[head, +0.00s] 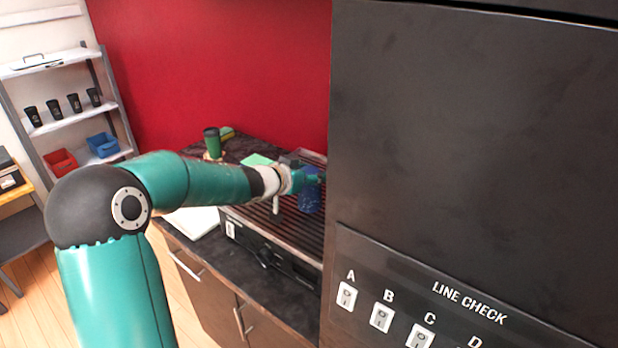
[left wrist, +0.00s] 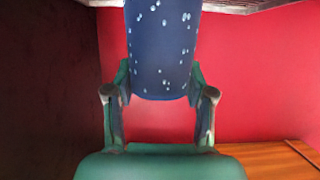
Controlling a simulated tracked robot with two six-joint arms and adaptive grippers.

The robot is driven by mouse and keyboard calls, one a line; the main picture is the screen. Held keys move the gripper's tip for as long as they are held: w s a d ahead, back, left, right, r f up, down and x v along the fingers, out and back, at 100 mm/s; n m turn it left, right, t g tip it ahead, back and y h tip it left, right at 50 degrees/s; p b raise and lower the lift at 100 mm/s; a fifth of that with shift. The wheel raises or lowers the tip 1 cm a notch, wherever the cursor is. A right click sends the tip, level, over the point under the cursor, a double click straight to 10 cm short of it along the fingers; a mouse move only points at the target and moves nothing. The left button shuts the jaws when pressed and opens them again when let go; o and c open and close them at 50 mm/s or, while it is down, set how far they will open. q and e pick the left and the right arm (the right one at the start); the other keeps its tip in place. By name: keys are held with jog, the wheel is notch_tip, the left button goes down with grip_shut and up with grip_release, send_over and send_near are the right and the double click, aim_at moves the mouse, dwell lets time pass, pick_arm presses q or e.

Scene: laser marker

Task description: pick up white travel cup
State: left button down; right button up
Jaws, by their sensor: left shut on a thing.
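No white travel cup shows in either view. My left gripper (head: 305,181) is at the slatted rack in the head view, shut on a dark blue cup (head: 310,202) with white speckles. In the left wrist view the blue cup (left wrist: 162,45) sits between the two fingers of the gripper (left wrist: 160,92), one on each side. Part of the cup is hidden by the gripper in the head view, and I cannot tell if it touches the rack. My right gripper is not in view.
A large dark panel (head: 470,140) with labelled switches fills the right, close beside the rack (head: 290,228). A green cup (head: 212,143) stands at the back of the counter. Shelves (head: 62,62) at far left hold several black cups, a red bin (head: 61,161) and a blue bin (head: 103,145).

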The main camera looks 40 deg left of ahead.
pick_arm(q)
notch_tip(320, 180, up, 7)
jog(key=shift+f+p, duration=0.15)
jog(key=shift+p, duration=0.95)
jog(key=shift+r, duration=0.35)
notch_tip(320, 180, up, 10)
